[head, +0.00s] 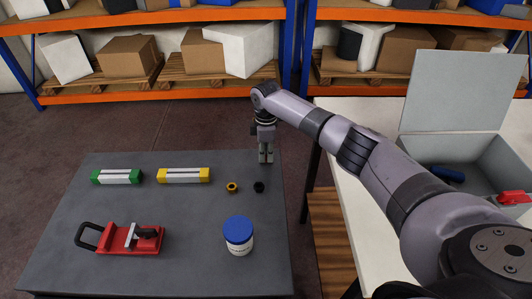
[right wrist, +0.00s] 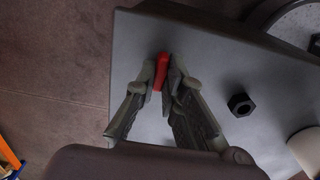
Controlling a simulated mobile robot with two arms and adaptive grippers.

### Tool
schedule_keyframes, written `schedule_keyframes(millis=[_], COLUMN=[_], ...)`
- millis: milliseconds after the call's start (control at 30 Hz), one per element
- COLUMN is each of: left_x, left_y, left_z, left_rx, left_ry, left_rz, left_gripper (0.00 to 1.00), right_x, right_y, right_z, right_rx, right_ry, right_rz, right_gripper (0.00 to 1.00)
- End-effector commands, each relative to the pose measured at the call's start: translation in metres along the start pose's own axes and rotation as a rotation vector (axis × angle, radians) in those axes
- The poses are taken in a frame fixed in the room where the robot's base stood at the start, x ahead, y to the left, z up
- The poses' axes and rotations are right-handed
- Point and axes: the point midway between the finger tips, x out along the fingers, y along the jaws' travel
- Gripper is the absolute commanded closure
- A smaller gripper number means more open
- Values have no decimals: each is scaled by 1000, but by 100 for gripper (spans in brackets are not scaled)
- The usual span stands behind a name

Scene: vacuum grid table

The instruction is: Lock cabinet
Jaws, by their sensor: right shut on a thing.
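No shut cabinet is plain to see. A grey metal box (head: 465,155) with its lid (head: 465,90) raised stands on the white table at the right; I cannot tell whether it is the cabinet. My right gripper (head: 265,158) points down over the far right part of the dark grey table. In the right wrist view, my right gripper (right wrist: 160,82) is shut on a small red object (right wrist: 161,70). Its shape is partly hidden by the fingers, so I cannot tell what it is. My left gripper is not in view.
The dark table (head: 190,210) holds a green-ended block (head: 117,177), a yellow-ended block (head: 183,175), a red clamp-like tool (head: 145,240), a yellow nut (head: 232,187), a black nut (head: 259,187) and a blue-lidded jar (head: 239,236). Shelves with boxes stand behind.

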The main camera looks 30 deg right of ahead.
Motion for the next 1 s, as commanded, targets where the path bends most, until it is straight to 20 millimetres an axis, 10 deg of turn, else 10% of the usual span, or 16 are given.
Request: schedule_keyframes(millis=[1000], left_x=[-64], left_y=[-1], left_z=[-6], left_rx=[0], left_ry=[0], left_rz=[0], left_gripper=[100], right_x=[-2], right_y=[-1], right_z=[-1], right_rx=[753], right_ry=[0], right_rz=[-3], right_gripper=[100])
